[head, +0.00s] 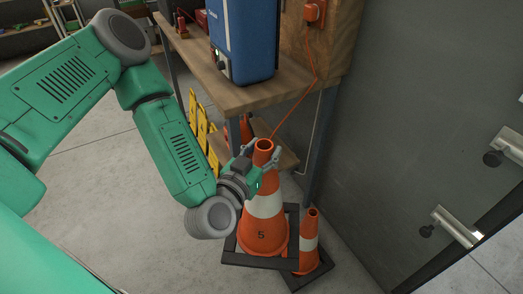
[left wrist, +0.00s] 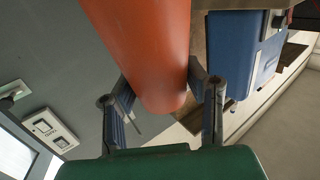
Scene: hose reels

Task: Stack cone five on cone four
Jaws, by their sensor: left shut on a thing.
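In the left wrist view the cone's orange top (left wrist: 150,50) sits between the two fingers. A smaller-looking orange cone (head: 308,261) with a white band stands to the right; no number shows on it. Cone five's base overlaps this cone's dark base in the picture. I cannot tell whether cone five is off the floor. My right gripper is not in view.
A wooden workbench (head: 200,65) with a blue box (head: 243,40) stands behind the cones; an orange cord (head: 314,60) hangs by it. Yellow folded signs (head: 201,120) are beneath. A grey wall (head: 410,130) with metal handles (head: 456,226) bounds the right. Floor at left is clear.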

